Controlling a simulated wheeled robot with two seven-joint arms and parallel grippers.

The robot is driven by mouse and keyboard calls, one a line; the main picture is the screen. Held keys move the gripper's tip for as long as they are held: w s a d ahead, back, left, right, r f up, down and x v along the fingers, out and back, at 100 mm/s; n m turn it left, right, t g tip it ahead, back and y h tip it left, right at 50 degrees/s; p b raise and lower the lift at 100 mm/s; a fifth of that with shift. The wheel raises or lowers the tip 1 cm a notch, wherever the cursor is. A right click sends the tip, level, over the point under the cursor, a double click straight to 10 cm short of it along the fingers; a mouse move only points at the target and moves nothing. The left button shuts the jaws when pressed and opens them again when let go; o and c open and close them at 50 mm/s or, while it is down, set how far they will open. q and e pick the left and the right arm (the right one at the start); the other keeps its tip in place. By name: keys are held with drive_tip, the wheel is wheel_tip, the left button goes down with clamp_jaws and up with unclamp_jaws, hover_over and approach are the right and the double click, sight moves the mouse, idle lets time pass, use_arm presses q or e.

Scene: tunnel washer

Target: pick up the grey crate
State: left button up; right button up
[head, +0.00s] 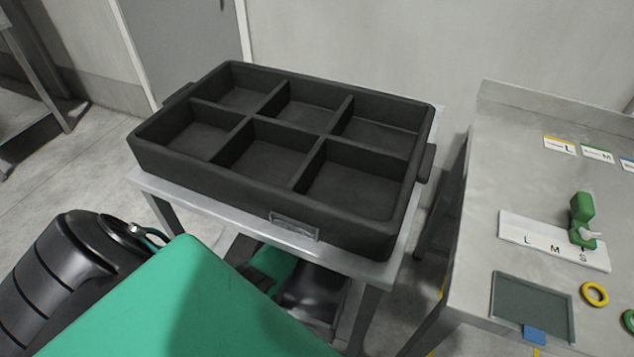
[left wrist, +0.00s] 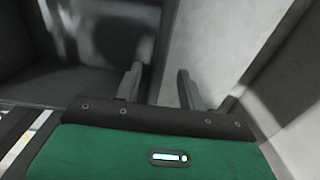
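The grey crate (head: 275,195) is very dark, wide and shallow, with several empty compartments. It sits upright on a metal stand (head: 160,190) in the middle of the head view. It has a lug on its right end, another at its back left, and a small label holder on its front wall. My left gripper (left wrist: 158,86) shows in the left wrist view with its two fingers apart and nothing clearly between them. A dark surface lies to the left of the fingers and a pale one to the right; I cannot tell if either is the crate. My right gripper is not in view.
A metal table (head: 480,200) stands at the right with a gap before the stand. It holds a white L-M-S board (head: 535,245) with a green piece, a dark tray (head: 530,305) and a yellow ring (head: 595,293). A wall and door (head: 190,40) are close behind.

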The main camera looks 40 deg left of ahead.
use_arm(q)
wheel_tip(320, 180, down, 4)
drive_tip(key=shift+s+f+b, duration=0.1)
drive_tip(key=shift+b, duration=0.45)
drive_tip(key=shift+f, duration=0.35)
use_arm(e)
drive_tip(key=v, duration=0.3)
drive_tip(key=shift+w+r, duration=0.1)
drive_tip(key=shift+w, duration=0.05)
use_arm(q)
drive_tip(key=shift+r, duration=0.1)
clamp_jaws()
